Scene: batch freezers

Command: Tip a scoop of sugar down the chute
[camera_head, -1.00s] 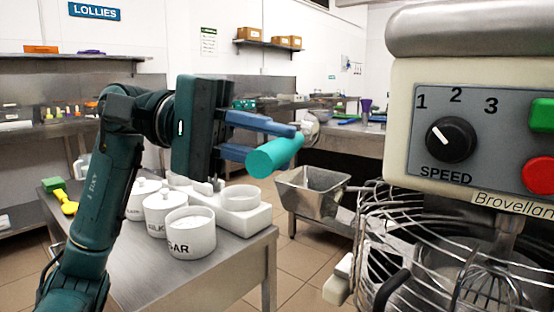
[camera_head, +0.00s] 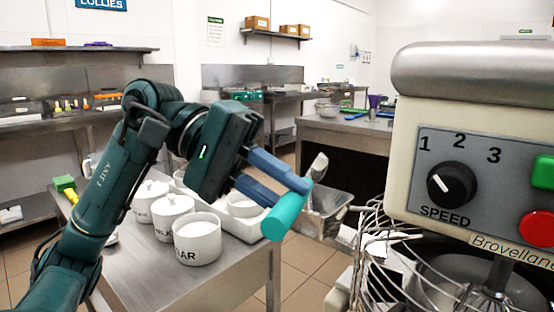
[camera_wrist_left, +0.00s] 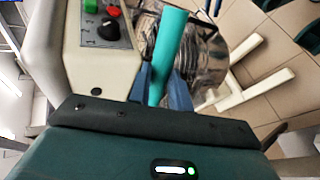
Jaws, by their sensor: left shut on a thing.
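My left gripper (camera_head: 292,194) is shut on the teal handle of the scoop (camera_head: 287,215). The handle also shows in the left wrist view (camera_wrist_left: 168,45). The scoop's metal bowl (camera_head: 318,167) stands up tilted behind the fingers; whether sugar is in it I cannot tell. The metal chute (camera_head: 335,207) is behind and right of the scoop, partly hidden, beside the mixer guard. The white sugar pot (camera_head: 197,243) stands open on the steel table, left of and below the gripper, with white contents. My right gripper is out of view.
The mixer (camera_head: 470,130), with speed knob and buttons, fills the right side above its wire guard (camera_head: 368,265). Lidded white pots (camera_head: 170,215) stand by the sugar on the steel table (camera_head: 150,280). Tiled floor is free beyond the table's right edge.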

